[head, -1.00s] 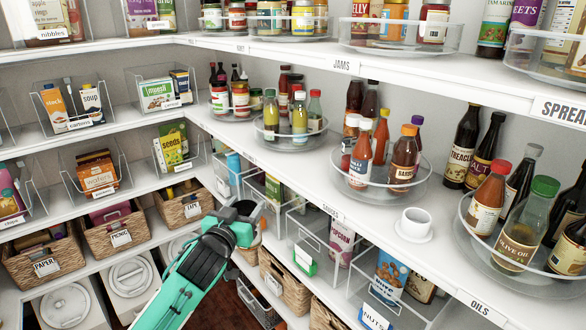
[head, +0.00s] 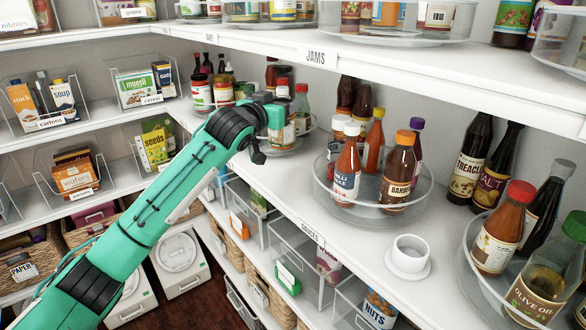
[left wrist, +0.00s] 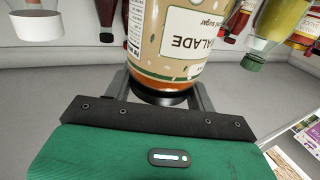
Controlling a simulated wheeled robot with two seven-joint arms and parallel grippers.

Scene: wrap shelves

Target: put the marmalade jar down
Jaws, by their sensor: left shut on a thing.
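The marmalade jar (left wrist: 168,48) shows large in the left wrist view, amber with a pale label that partly reads "ALADE" and a dark end near my gripper. My left gripper (left wrist: 158,92) is shut on it, with one finger on each side. In the wrist view the jar's dark end points the same way as the nearby bottle caps. In the head view my left gripper (head: 270,122) is over the upper sauce shelf, by the back turntable. My right gripper is not in view.
A turntable of sauce bottles (head: 390,205) stands right of my gripper, with bare shelf (head: 285,185) between. A white cup (head: 408,255) stands near the shelf edge. The jams shelf (head: 370,75) runs above. Bottles also stand close around the jar in the wrist view (left wrist: 262,35).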

